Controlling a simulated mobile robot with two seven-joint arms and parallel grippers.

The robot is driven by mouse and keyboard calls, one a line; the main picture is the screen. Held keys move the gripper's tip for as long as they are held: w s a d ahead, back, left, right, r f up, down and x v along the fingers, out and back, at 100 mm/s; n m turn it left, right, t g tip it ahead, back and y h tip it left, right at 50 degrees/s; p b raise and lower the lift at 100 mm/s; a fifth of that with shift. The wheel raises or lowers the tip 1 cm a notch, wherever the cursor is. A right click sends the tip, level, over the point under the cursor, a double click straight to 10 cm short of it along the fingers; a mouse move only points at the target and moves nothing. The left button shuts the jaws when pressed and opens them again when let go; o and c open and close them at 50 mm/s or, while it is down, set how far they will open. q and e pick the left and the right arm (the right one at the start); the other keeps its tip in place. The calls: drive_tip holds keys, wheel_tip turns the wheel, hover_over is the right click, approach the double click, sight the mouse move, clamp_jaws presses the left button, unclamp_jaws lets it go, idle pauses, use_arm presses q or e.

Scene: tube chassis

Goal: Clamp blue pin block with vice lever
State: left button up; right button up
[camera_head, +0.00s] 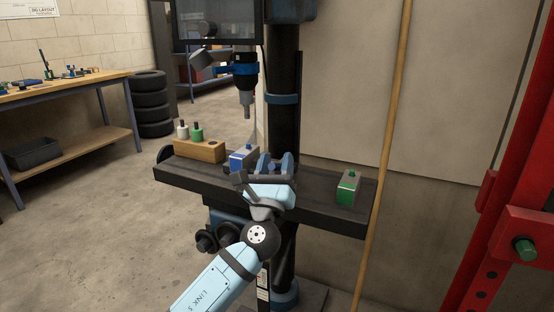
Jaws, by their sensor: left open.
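The blue pin block (242,157), a grey block with a blue face and a small pin on top, sits on the dark machine table (318,204), just left of the vice. The vice (287,165) shows as blue upright jaws, its lower part hidden behind my gripper. I cannot make out the vice lever. My left gripper (263,178) is open in front of the vice and close to it, to the right of and nearer than the blue pin block. I cannot tell whether it touches anything. My right gripper is not in view.
A green pin block (348,188) stands at the table's right end. A wooden block (200,151) with a white and a green pin stands at the left. The drill head (245,75) hangs above; its dark column (284,120) rises behind. A red frame (500,200) stands far right.

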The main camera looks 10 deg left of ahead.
use_arm(q)
drive_tip(key=v, duration=1.2)
drive_tip(key=shift+s+f+p, duration=0.25)
drive_tip(key=shift+s+p, duration=0.1)
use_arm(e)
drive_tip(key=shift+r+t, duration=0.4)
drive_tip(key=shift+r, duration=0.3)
